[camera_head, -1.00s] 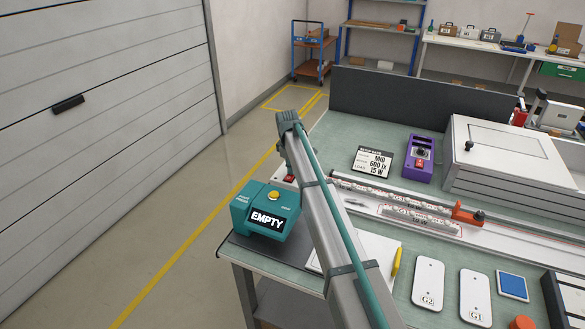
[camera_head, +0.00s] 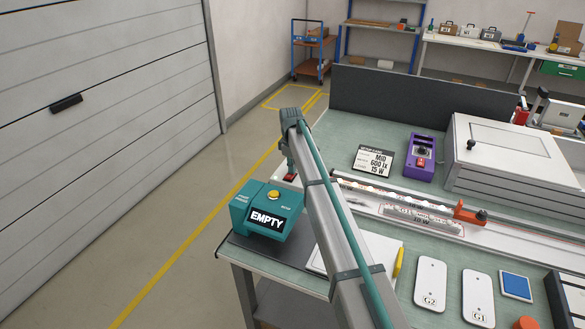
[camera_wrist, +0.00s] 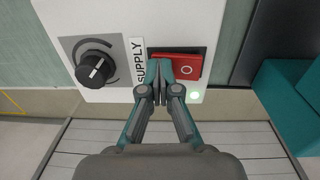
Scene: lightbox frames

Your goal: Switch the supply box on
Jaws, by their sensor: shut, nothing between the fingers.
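The supply box (camera_wrist: 115,20) fills the top of the wrist view, with a pale face, a "SUPPLY" label, a black knob (camera_wrist: 95,68) and a red rocker switch (camera_wrist: 188,66). The "O" end of the switch shows to the right; its other end is hidden behind my fingertips.
A teal box marked "EMPTY" (camera_head: 262,212) stands close to the supply box. A sign (camera_head: 373,161), a purple device (camera_head: 420,160), a long clear rail (camera_head: 400,195) and a white cabinet (camera_head: 510,155) lie to the right. White cards (camera_head: 430,283) lie in front.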

